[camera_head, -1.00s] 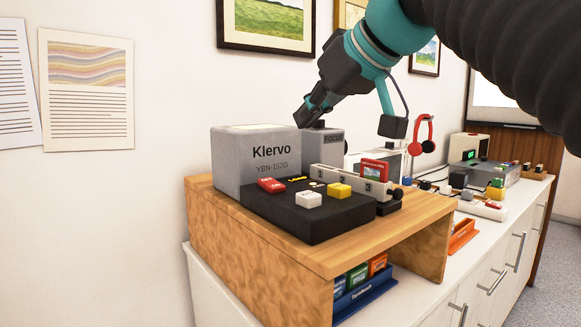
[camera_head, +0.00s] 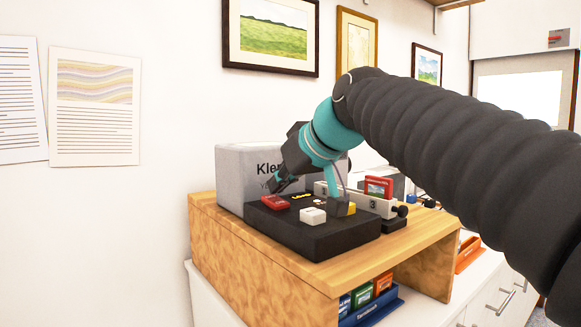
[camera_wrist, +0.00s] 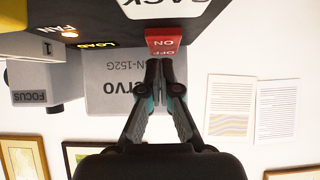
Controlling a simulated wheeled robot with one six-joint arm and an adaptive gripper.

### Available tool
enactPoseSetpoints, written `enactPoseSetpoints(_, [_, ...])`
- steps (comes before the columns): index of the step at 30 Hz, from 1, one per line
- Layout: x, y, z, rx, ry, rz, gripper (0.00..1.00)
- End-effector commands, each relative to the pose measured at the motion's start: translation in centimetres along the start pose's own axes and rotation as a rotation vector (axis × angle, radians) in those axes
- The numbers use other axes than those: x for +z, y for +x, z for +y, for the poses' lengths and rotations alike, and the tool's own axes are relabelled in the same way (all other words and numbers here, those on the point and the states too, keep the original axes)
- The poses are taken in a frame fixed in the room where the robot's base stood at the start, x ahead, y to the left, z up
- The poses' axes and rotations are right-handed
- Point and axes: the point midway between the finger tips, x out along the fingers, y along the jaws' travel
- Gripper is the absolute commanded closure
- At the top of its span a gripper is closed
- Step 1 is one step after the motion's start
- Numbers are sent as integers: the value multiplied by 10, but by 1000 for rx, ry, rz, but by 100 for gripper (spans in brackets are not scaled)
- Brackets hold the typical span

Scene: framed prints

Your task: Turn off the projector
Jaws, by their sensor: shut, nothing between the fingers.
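The projector (camera_head: 236,170) is a grey box marked "Klervo", with a black control base (camera_head: 317,238) in front. On the base are a red rocker switch (camera_head: 275,202), a white button (camera_head: 312,215) and a yellow button, partly behind my arm. In the wrist view the red switch (camera_wrist: 163,41) reads ON and OFF, upside down. My gripper (camera_head: 280,186) is shut and empty, its fingertips right at the OFF end of the switch in the wrist view (camera_wrist: 164,64). I cannot tell whether they touch it. Lit labels, FAN (camera_wrist: 69,32) and LOAD (camera_wrist: 98,44), show beside the switch.
The projector stands on a wooden riser (camera_head: 300,277) over a white cabinet. A numbered slot rack (camera_head: 360,199) holds a red cartridge (camera_head: 379,187). A blue tray (camera_head: 372,308) of cartridges sits under the riser. Framed prints hang behind.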

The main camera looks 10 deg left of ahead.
Motion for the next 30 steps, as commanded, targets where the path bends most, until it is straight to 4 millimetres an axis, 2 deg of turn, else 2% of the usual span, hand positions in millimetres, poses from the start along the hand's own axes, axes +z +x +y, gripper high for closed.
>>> enactPoseSetpoints(14, [5,5,0,0,-1,1,100])
enactPoseSetpoints(17, [10,14,0,-1,0,-1,100])
enactPoseSetpoints(30, [4,14,0,-1,0,-4,100])
